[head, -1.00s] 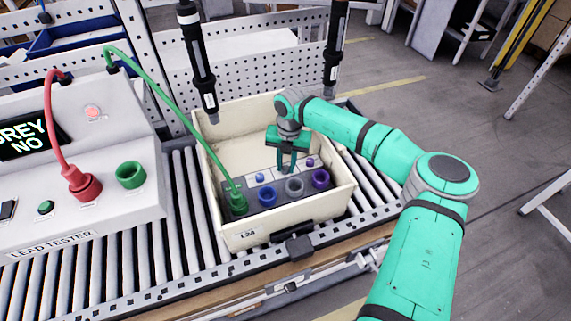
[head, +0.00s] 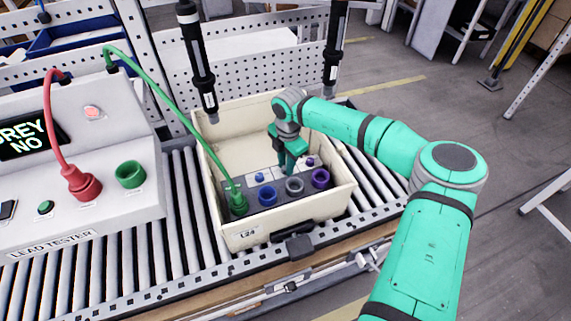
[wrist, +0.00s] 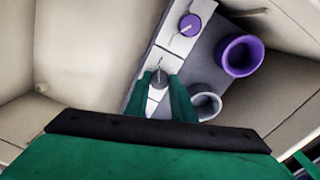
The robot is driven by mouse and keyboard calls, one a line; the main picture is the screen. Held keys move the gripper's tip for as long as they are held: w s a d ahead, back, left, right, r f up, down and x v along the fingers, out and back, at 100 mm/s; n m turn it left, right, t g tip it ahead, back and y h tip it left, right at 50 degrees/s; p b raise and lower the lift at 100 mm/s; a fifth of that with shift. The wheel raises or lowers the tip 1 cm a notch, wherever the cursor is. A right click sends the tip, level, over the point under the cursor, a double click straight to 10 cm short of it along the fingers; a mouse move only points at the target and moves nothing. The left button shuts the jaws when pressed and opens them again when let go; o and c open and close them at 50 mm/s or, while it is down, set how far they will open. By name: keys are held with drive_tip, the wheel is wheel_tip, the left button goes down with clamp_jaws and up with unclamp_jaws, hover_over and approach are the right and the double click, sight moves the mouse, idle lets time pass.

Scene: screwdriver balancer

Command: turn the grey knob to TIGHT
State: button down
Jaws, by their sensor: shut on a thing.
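The grey knob (wrist: 160,77) shows in the wrist view between my gripper's fingertips (wrist: 162,86), on a pale strip of the panel. A dark pointer line shows on it; its TIGHT marking cannot be read. My gripper is shut on the knob, one green finger on each side. In the head view my gripper (head: 288,169) reaches down into the cream bin (head: 228,150), and its fingers hide the grey knob. The grey socket (head: 294,187) is just in front of it.
A purple knob (wrist: 189,25) and purple socket (wrist: 240,55) sit beside the grey ones. A blue knob (head: 259,177) and blue socket (head: 267,196) are to the left. A green lead (head: 170,100) runs from the tester (head: 95,150) into the panel. Two screwdrivers (head: 196,60) hang above the bin.

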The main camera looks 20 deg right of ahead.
drive_tip(key=shift+w+d+r, duration=0.1)
idle(0.4)
drive_tip(key=c, duration=1.5)
unclamp_jaws()
drive_tip(key=r, duration=0.7)
drive_tip(key=s+r, duration=0.1)
drive_tip(key=r, duration=0.2)
drive_tip(key=shift+r, duration=0.35)
drive_tip(key=shift+w, duration=0.2)
